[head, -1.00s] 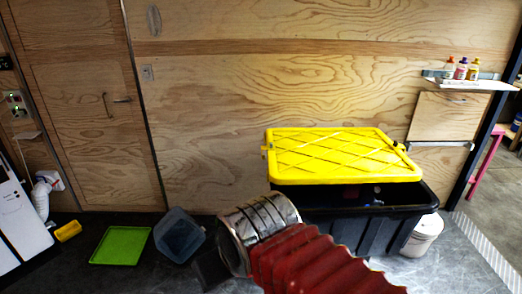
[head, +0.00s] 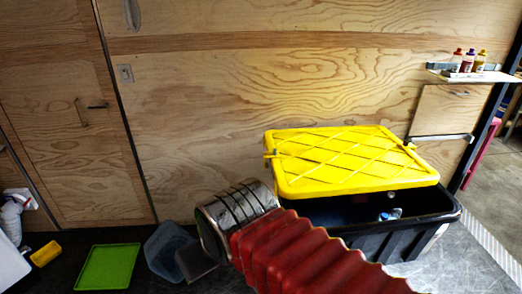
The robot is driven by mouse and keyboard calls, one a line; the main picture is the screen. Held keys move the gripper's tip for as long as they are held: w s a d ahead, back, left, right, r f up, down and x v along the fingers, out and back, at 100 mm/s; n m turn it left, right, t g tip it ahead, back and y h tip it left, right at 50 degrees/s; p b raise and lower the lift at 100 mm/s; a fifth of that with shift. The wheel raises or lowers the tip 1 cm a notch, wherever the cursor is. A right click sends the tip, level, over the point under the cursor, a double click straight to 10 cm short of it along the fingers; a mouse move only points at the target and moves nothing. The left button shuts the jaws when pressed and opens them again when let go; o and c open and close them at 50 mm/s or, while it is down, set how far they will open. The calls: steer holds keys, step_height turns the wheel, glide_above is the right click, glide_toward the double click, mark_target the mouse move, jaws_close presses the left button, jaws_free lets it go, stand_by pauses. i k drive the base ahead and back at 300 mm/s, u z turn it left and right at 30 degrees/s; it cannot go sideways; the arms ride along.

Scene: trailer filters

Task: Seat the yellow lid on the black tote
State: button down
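The yellow lid (head: 345,160) lies tilted over the back of the black tote (head: 440,208) and covers only part of its mouth. The front and right of the tote's mouth are open, and small light items (head: 392,214) show inside. My arm, with its red bellows and metal collar, crosses the lower middle in front of the tote's left side. My gripper (head: 195,262) shows only as a dark part beyond the collar, left of the tote and apart from the lid. Its fingers cannot be made out.
A blue-grey bin (head: 166,250) stands just left of my gripper. A green tray (head: 107,266) and a small yellow container (head: 46,253) are on the floor at left. A wall shelf (head: 480,76) with three bottles is at upper right. A plywood wall stands close behind the tote.

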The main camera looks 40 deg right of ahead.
mark_target(319, 162)
steer(key=z, duration=0.15)
steer(key=i, duration=0.8)
steer(key=z, duration=0.6)
steer(key=i, duration=0.85)
steer(key=z, duration=0.35)
